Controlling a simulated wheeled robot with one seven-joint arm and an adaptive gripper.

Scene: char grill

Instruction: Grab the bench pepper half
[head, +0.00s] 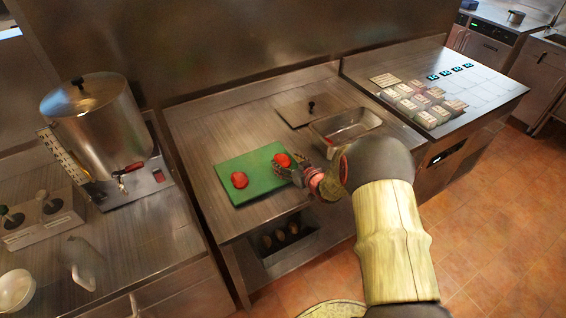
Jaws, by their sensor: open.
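Two red pieces that look like pepper halves lie on a green cutting board (262,185) on the steel bench. The left pepper half (239,180) sits clear on the board. The right pepper half (282,160) lies near the board's upper right corner. My gripper (283,168) is open at the right edge of the board, with its fingers close to the right pepper half. I cannot tell whether they touch it. My arm comes in from the lower right and hides part of the bench edge.
A steel pan (346,127) and a flat lid with a black knob (309,109) lie behind the board. A large steel pot (98,125) stands on the left counter. Several small containers (425,103) sit on the right counter. The bench left of the board is clear.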

